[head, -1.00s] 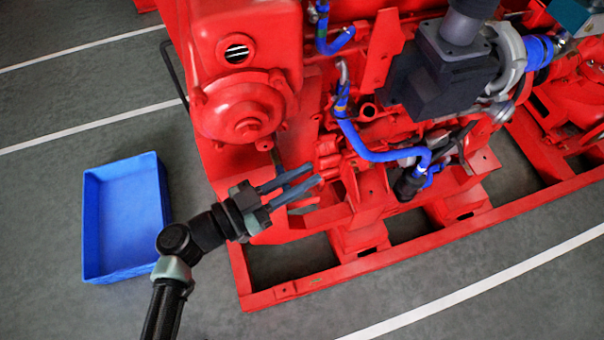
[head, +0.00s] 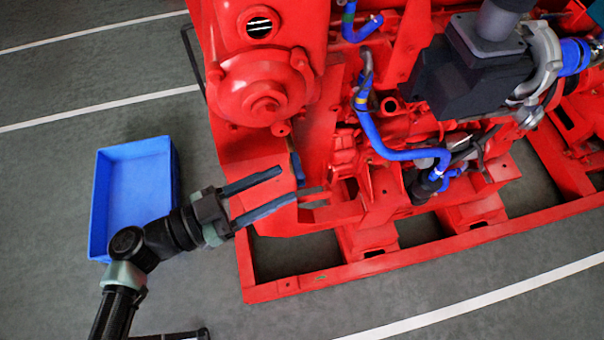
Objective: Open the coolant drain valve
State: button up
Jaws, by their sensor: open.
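My gripper (head: 288,184) is open and empty, with its two dark fingers spread apart and pointing right. It is over the lower left corner of the red pumpset (head: 273,158). Just past the upper fingertip is a small dark blue, lever-like piece (head: 298,170) against the red metal. It may be the coolant drain valve's handle, but it is too small to be sure. Whether a finger touches it I cannot tell. The valve body is not clearly visible.
A blue tray (head: 100,205), seemingly empty, lies on the grey floor left of the pumpset. A red base frame (head: 420,247) with open gaps runs along the engine's lower side. A blue hose (head: 378,138) bends above it. The floor in front is clear.

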jog(key=b+v, duration=0.1)
jog(key=v, duration=0.4)
dwell(0.5)
